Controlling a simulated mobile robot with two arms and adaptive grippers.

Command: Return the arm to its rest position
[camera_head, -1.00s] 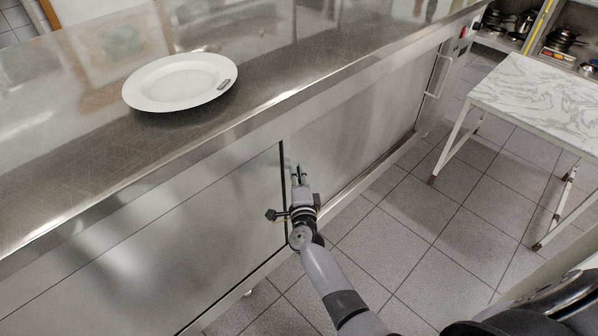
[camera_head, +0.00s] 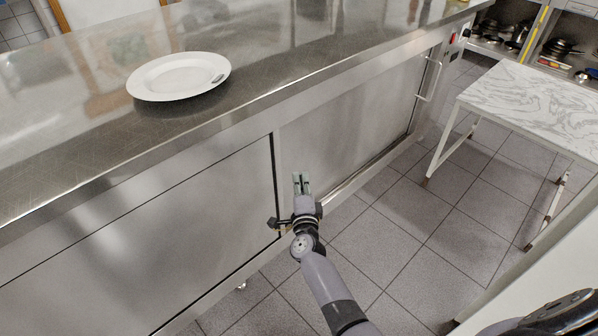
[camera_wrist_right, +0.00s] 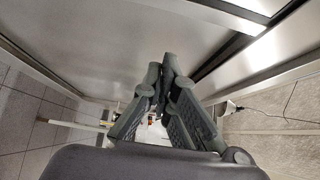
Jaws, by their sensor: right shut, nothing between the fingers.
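My right gripper (camera_head: 301,184) is in front of the steel cabinet doors, below the counter edge, with its arm coming up from the bottom. Its fingers also show in the right wrist view (camera_wrist_right: 166,75), brought together at the tips with nothing between them. My left gripper does not show in the head view.
A white plate (camera_head: 160,79) with a small dark item (camera_head: 217,78) on its rim lies on the steel counter (camera_head: 60,160). A marble-topped table (camera_head: 530,105) stands at the right. Shelves with pans (camera_head: 560,48) are at the back right. Tiled floor (camera_head: 400,230) is clear between.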

